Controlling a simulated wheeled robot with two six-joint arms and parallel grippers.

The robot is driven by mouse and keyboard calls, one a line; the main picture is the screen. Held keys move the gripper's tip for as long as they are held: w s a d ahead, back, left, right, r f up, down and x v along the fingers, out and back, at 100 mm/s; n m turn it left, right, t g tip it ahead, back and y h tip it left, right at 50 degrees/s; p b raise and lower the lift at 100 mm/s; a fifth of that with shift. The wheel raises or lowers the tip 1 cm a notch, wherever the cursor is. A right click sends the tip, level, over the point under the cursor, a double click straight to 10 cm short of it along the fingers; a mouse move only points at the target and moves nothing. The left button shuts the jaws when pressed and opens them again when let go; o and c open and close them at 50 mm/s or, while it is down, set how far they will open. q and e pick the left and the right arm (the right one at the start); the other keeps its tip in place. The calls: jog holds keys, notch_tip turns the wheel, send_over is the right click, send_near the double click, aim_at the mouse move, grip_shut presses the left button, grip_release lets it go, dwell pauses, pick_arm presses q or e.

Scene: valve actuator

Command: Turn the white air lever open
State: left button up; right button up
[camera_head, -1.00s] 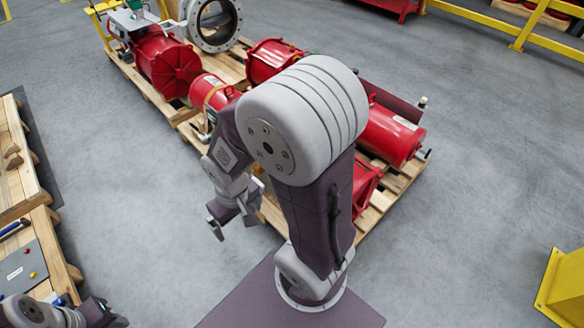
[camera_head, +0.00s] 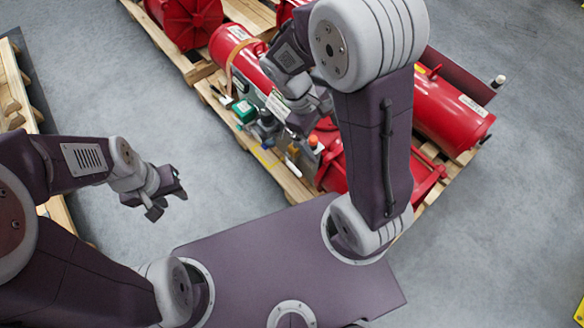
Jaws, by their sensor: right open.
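The red valve actuator (camera_head: 236,47) lies on a wooden pallet, with a cluster of small fittings at its near end. A small white piece (camera_head: 292,168) low among these fittings looks like the white air lever, but it is too small to tell its position. My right gripper (camera_head: 312,122) is open above the fittings, close to the white piece and up and right of it in the picture. My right arm hides part of the actuator. My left gripper (camera_head: 168,199) is open and empty over bare floor, left of the pallet.
Another red cylinder (camera_head: 450,115) lies on the pallet right of my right arm. The pallet (camera_head: 285,180) has a raised near edge. Grey floor (camera_head: 220,180) is free between it and my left gripper.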

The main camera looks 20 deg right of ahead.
jog(key=w+f+n+h+b, duration=0.5)
jog(key=w+f+b, duration=0.2)
jog(key=f+b, duration=0.4)
jog(key=n+t+h+b, duration=0.8)
jog(key=n+b, duration=0.2)
jog(key=b, duration=1.5)
send_near(292, 165)
jog(key=d+b, duration=0.2)
jog(key=d, duration=0.5)
jog(key=shift+w+d+f, duration=0.25)
jog(key=shift+d+f, duration=0.05)
jog(key=shift+f, duration=0.15)
jog(key=shift+c, duration=0.3)
jog(key=c, duration=2)
